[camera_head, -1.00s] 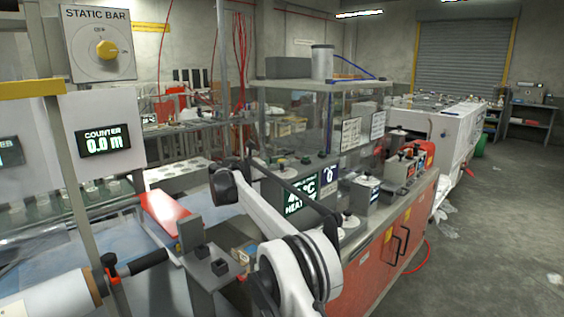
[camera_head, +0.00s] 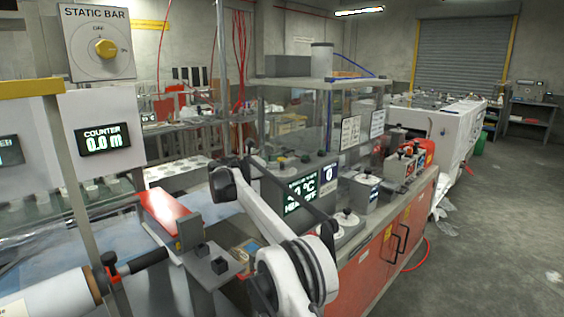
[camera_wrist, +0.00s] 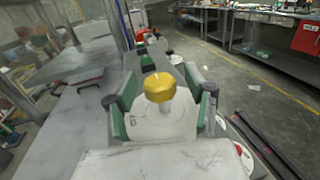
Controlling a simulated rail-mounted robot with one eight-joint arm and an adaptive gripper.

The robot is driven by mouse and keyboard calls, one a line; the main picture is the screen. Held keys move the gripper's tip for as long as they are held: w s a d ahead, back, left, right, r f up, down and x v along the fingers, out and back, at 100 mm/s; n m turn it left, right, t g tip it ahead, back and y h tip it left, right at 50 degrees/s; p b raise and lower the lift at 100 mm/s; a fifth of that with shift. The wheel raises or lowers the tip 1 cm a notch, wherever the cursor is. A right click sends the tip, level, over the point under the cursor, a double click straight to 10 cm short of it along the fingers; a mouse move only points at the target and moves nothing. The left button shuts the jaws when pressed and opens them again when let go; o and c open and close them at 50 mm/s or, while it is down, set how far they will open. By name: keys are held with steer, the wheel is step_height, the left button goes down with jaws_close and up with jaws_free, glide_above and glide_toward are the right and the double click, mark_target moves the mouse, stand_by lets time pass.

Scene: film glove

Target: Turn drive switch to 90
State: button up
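In the wrist view a yellow round knob (camera_wrist: 159,87) stands on a pale plate (camera_wrist: 160,122) with small marks too blurred to read. I cannot read a label naming it as the drive switch. My gripper (camera_wrist: 162,102) has its two green-padded fingers spread apart, one on each side of the knob, with gaps between them and it. In the head view my white arm fills the lower middle, and I cannot make out the gripper there. Another yellow knob (camera_head: 105,49) sits on the panel labelled STATIC BAR (camera_head: 97,68).
A counter display (camera_head: 102,138) reads 0.0 m at the left. A heater display (camera_head: 301,195) is partly covered by my arm. The red cabinet (camera_head: 375,262) carries several small devices. The floor (camera_head: 490,240) at the right is mostly clear.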

steer(key=v, duration=1.2)
